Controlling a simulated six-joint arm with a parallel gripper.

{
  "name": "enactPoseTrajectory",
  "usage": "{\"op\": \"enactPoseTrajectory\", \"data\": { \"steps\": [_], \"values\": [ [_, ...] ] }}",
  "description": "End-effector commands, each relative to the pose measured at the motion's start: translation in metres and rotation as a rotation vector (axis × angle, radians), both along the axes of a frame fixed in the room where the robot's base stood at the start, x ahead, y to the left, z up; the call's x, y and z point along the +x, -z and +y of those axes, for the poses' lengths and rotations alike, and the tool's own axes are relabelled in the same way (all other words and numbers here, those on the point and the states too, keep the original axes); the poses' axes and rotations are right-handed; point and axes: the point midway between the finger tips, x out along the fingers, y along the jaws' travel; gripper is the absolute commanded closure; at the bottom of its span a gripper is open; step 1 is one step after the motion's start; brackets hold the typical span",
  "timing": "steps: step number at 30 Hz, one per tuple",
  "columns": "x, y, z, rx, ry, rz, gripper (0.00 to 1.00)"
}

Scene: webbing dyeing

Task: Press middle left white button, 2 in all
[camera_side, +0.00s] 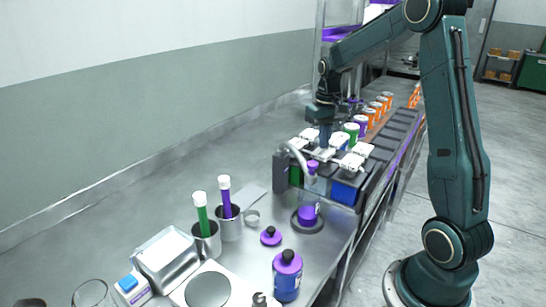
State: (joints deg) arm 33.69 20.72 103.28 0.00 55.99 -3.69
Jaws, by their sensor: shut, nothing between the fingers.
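My gripper (325,140) points straight down over the dark machine on the metal bench. Its fingers look closed and empty. Several small white pieces (352,161) sit in a cluster on top of the machine, below and around the fingertips. I cannot tell which of them is the middle left button, as they are small and partly hidden by my gripper. I also cannot tell whether the fingertips touch one.
A purple-capped bottle (287,277), two metal cups (229,226) with green and purple tubes, and a scale (208,290) stand in front. Orange-and-white spools (383,103) line the conveyor behind. A pale curved tube (296,156) rises beside the machine.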

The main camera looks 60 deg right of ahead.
Motion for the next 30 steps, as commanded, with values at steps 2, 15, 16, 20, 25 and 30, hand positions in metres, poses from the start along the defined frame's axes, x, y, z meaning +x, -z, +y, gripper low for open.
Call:
{"op": "enactPoseTrajectory", "data": {
  "steps": [2, 15, 16, 20, 25, 30],
  "values": [
    [0.000, 0.003, 0.000, 0.000, 0.000, 0.001, 1.00],
    [0.000, 0.015, 0.000, 0.000, 0.000, 0.000, 1.00],
    [0.000, 0.016, 0.000, 0.000, 0.000, 0.001, 1.00],
    [0.000, 0.020, 0.000, 0.000, 0.000, 0.001, 1.00],
    [0.000, 0.025, 0.000, 0.000, 0.000, 0.001, 1.00],
    [0.000, 0.026, 0.000, 0.000, 0.000, 0.001, 1.00]
  ]
}}
